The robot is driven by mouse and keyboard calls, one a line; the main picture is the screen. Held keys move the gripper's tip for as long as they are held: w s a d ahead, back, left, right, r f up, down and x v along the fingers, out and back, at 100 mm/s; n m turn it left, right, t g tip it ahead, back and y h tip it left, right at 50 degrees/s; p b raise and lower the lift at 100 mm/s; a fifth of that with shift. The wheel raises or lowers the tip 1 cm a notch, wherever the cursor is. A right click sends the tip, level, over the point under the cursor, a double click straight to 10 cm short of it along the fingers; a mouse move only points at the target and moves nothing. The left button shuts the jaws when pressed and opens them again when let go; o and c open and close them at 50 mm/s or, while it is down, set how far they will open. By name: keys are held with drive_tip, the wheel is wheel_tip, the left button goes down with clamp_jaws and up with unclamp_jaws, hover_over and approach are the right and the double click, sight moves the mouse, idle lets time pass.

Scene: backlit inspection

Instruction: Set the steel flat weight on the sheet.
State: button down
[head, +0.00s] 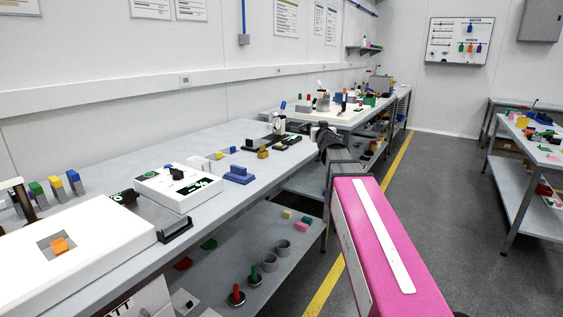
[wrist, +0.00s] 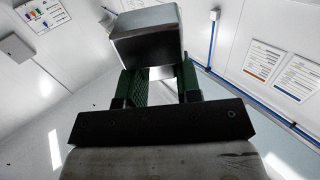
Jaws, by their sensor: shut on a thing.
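In the wrist view, my gripper (wrist: 160,76) has green fingers shut on a grey steel block (wrist: 145,42), which looks like the steel flat weight. The block sits at the fingertips, with wall and ceiling behind it. In the head view, the dark end of my arm (head: 326,142) is beside the right end of the near bench; its fingers and the weight are not clear there. I cannot tell for sure which thing is the sheet.
A farther bench has a white panel (head: 345,121). The floor to the right (head: 440,200) is clear.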

drive_tip(key=shift+w+a+f+n+y, duration=0.3)
drive_tip(key=shift+a+f+y, duration=0.1)
drive_tip(key=shift+a+f, duration=0.15)
drive_tip(key=s+a+r+n+g+y, duration=0.1)
drive_tip(key=a+r+n+g+y, duration=0.1)
drive_tip(key=a+n+g+y, duration=0.5)
drive_tip(key=a+n+y, duration=0.2)
drive_tip(key=a+y, duration=0.3)
drive_tip(key=a, duration=0.1)
drive_tip(key=shift+a+r+y, duration=0.15)
drive_tip(key=shift+a+y, duration=0.15)
drive_tip(key=shift+s, duration=0.1)
drive_tip(key=shift+f, duration=4.8)
drive_tip(key=shift+f, duration=0.1)
drive_tip(key=c, duration=0.8)
unclamp_jaws()
drive_tip(key=shift+f, duration=0.1)
